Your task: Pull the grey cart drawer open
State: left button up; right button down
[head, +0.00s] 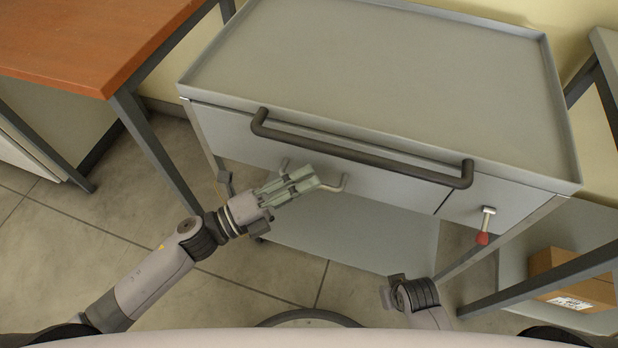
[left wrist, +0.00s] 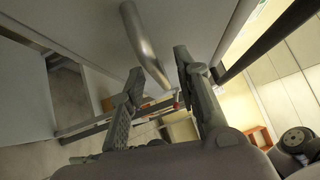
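The grey cart (head: 390,70) stands ahead in the head view, with its drawer front (head: 385,190) below the top. The drawer looks shut. A small metal drawer handle (head: 335,186) projects from the drawer front, partly hidden by my left gripper (head: 310,182). In the left wrist view the handle (left wrist: 145,45) is a curved metal bar reaching into the gap between the fingers of my left gripper (left wrist: 158,65). The fingers stand apart, one on each side of the handle, with no clear contact. My right wrist shows at the bottom of the head view; its fingers are hidden.
A dark push bar (head: 360,152) juts out above the drawer handle. A red-tipped lever (head: 484,228) hangs at the cart's right front. A brown-topped table (head: 80,40) stands left; a cardboard box (head: 570,280) sits on a shelf right. Open floor lies in front.

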pick_arm(q)
jog(key=shift+w+d+r, duration=0.1)
jog(key=shift+w+d, duration=0.2)
jog(key=shift+d, duration=0.3)
jog(key=shift+c, duration=0.5)
grip_shut()
